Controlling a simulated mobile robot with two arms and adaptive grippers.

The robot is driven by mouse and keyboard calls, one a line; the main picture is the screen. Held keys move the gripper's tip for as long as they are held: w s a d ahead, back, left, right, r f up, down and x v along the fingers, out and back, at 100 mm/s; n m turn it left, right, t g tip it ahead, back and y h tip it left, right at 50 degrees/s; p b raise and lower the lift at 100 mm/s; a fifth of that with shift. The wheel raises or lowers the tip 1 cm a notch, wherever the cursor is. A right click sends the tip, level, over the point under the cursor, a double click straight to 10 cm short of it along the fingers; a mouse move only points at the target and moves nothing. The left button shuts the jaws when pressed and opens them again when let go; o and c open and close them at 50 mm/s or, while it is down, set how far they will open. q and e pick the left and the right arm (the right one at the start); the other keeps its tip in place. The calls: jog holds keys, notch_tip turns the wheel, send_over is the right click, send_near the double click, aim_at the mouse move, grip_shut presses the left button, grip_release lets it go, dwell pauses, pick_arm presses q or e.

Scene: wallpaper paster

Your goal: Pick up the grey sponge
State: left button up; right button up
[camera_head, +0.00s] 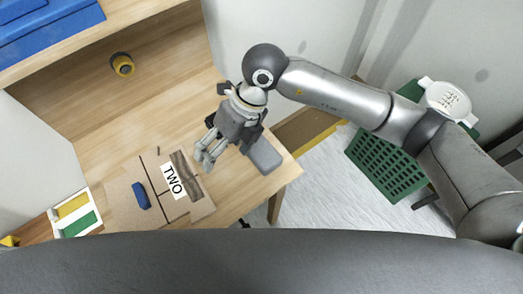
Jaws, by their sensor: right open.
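The grey sponge (265,157) is a grey block on the wooden table, near its right front corner. Its upper left end is close to my right gripper and may be partly covered by it. My right gripper (208,158) is above the table, just left of the sponge, with its fingers pointing down and left. It is open and holds nothing that I can see. I cannot tell whether it touches the sponge. My left gripper is not in view.
A brown board (119,207) with a "TWO" label (173,181) and a blue block (141,196) lies left of the gripper. A tray (95,197) with yellow and green pieces is farther left. A yellow roll (122,64) is at the back. A green crate (385,165) stands right of the table.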

jog(key=w+d+t+h, duration=0.1)
jog(key=w+d, duration=0.1)
jog(key=w+d+f+h, duration=0.1)
jog(key=w+d+h, duration=0.1)
jog(key=d, duration=0.1)
jog(key=w+d+t+h, duration=0.1)
jog(key=w+d, duration=0.1)
jog(key=d, duration=0.1)
jog(key=shift+d+f+m+t+h, duration=0.15)
jog(key=shift+m+t+h, duration=0.15)
jog(key=shift+h, duration=0.1)
send_over(262, 150)
notch_tip(262, 150, down, 5)
jog(key=shift+r+p, duration=0.2)
jog(key=shift+p, duration=0.25)
notch_tip(262, 150, down, 5)
jog(key=shift+r+p, duration=0.1)
jog(key=shift+p, duration=0.75)
jog(key=shift+f, duration=0.55)
jog(key=c, duration=1)
